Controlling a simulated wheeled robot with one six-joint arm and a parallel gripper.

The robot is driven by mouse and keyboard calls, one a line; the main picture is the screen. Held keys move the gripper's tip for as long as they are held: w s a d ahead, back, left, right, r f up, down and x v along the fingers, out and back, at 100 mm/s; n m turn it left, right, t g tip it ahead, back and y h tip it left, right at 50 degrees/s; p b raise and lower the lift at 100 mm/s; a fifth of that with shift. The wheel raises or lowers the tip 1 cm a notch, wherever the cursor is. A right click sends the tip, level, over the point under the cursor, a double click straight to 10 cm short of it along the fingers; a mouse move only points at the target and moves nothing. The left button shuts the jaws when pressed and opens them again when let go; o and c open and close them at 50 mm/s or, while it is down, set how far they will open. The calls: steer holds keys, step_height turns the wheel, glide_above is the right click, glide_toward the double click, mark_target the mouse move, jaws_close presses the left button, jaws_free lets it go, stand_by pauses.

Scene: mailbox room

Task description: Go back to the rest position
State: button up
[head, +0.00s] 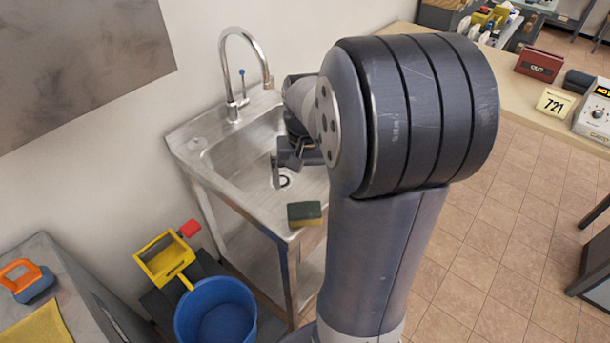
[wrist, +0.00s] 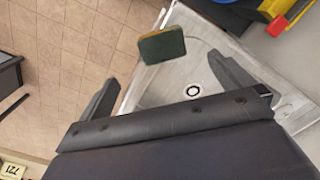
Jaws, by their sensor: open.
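My gripper (head: 291,158) is over the basin of the metal sink (head: 185,143) in the head view, partly hidden behind my arm. In the wrist view my gripper (wrist: 165,95) has its two dark fingers wide apart with nothing between them. The sink (wrist: 215,50) and its round drain (wrist: 193,91) show beyond the fingers. A green and yellow sponge (head: 305,214) lies on the sink's front corner, apart from the gripper. It also shows in the wrist view (wrist: 162,46).
A curved faucet (head: 235,80) stands at the sink's back. A blue bucket (head: 216,312) and a yellow wringer (head: 165,258) are left of the sink. A counter (head: 515,75) with a 721 card (head: 554,103) is at right. Tiled floor (head: 490,235) lies open between them.

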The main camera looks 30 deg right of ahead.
mark_target(305, 213)
stand_by(0.4)
step_height(305, 213, down, 12)
steer(key=shift+r, duration=1.55)
